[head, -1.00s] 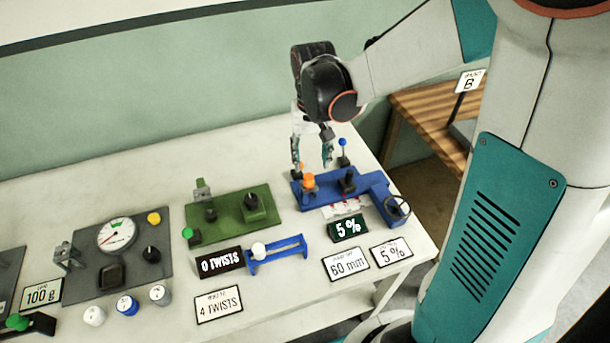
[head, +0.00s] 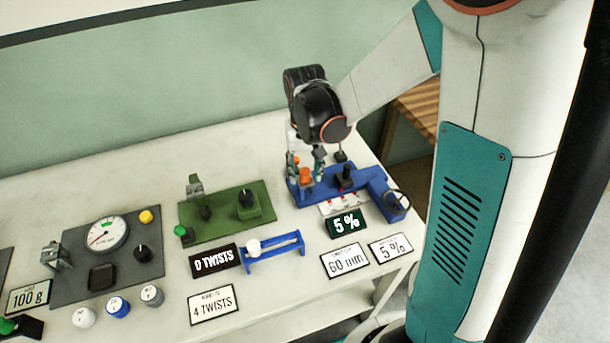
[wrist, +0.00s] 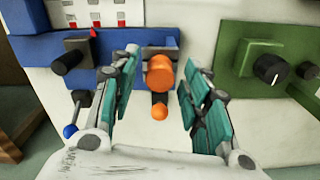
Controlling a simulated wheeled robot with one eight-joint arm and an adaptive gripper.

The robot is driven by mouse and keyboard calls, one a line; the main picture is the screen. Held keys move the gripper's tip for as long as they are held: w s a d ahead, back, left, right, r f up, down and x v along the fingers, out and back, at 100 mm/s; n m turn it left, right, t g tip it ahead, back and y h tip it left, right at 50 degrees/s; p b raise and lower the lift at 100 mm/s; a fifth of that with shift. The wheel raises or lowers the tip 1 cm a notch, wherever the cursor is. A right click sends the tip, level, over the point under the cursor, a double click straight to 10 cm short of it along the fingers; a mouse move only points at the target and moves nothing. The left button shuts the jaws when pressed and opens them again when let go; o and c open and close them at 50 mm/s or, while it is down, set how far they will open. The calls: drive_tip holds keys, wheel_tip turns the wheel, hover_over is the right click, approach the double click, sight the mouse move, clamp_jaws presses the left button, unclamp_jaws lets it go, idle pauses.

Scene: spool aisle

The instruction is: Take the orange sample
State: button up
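The orange sample (wrist: 159,72), a rounded orange piece, sits at the blue fixture (wrist: 30,50) in the wrist view. A smaller orange ball (wrist: 159,112) on a dark stub shows just below it there. My gripper (wrist: 156,78) is open, with one teal finger on each side of the orange piece and gaps between. In the head view the orange sample (head: 306,176) is by the left end of the blue fixture (head: 345,188), and my gripper (head: 306,170) is down around it. I cannot tell whether a finger touches it.
A blue-ball lever (wrist: 71,130) stands close outside my left finger in the wrist view. A black knob (head: 346,172) rises from the fixture. A green panel (head: 225,215) lies to the left in the head view. A handwheel (head: 397,200) is at the fixture's right end.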

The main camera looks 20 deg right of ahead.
drive_tip(key=c, duration=0.7)
drive_tip(key=shift+o, duration=0.2)
drive_tip(key=shift+r, duration=0.1)
